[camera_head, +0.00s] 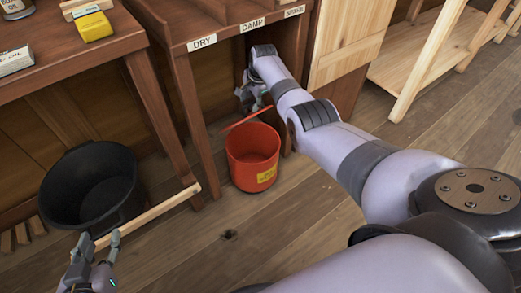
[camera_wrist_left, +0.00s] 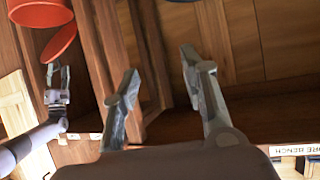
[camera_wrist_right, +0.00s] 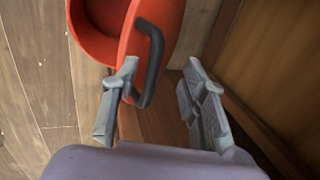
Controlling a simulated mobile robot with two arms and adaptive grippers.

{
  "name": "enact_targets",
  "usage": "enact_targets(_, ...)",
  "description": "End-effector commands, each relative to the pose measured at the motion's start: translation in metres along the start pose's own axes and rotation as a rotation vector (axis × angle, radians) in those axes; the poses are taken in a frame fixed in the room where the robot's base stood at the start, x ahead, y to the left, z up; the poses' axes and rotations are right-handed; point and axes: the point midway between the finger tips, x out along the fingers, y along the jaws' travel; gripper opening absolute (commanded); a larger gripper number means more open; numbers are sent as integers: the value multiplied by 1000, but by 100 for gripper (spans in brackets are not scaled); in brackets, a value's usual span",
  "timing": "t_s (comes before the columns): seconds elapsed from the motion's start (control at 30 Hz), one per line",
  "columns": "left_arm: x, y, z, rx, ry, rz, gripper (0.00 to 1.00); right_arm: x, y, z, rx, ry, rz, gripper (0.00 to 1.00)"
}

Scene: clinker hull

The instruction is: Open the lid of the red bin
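The red bin (camera_head: 250,170) stands on the floor under the bench, its inside visible. Its red lid (camera_head: 244,117) is raised at the far rim, seen nearly edge-on; it also shows in the left wrist view (camera_wrist_left: 60,42). In the right wrist view, a black handle (camera_wrist_right: 152,60) on the lid reaches down to the open fingers of my right gripper (camera_wrist_right: 160,98). I cannot tell whether a finger touches it. My right gripper (camera_head: 255,98) is behind the lid. My left gripper (camera_head: 97,247) is open and empty, far left of the bin.
A black tub (camera_head: 92,190) stands at left. A wooden strip (camera_head: 150,214) runs from near my left gripper towards the bench leg (camera_head: 187,125). Bench compartments carry DRY, DAMP and another label. Floor in front of the bin is clear.

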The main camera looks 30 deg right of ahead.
Motion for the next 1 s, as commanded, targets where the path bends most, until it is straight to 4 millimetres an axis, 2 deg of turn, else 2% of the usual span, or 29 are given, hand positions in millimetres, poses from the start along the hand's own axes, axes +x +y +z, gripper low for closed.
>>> enact_targets(0.47,-19,-7,48,-2,-265,-15,40,-9,0,0,0,0,0,40)
enact_targets(1.0,-60,-14,101,-10,-578,-32,40,-18,0,0,0,-1,0,40)
